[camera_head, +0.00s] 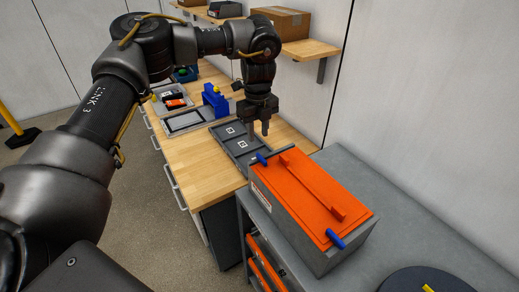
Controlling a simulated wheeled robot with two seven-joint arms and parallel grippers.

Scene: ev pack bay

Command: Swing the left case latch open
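A grey case (290,212) with an orange lid (312,200) stands on a grey bench at the right. The lid has a long raised orange handle. A blue latch (261,159), the left one, sits at the lid's far left end. A second blue latch (336,239) sits at the near right end. My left gripper (258,131) points down above and behind the left latch, apart from it in the picture. Its two fingers show a gap with nothing between them. My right gripper is not in view.
A grey tray (233,140) with white-marked squares lies on the wooden workbench (190,158) behind the case. A blue fixture (215,101) and another tray (184,121) stand farther left. A shelf (312,49) with a cardboard box (281,22) hangs on the wall.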

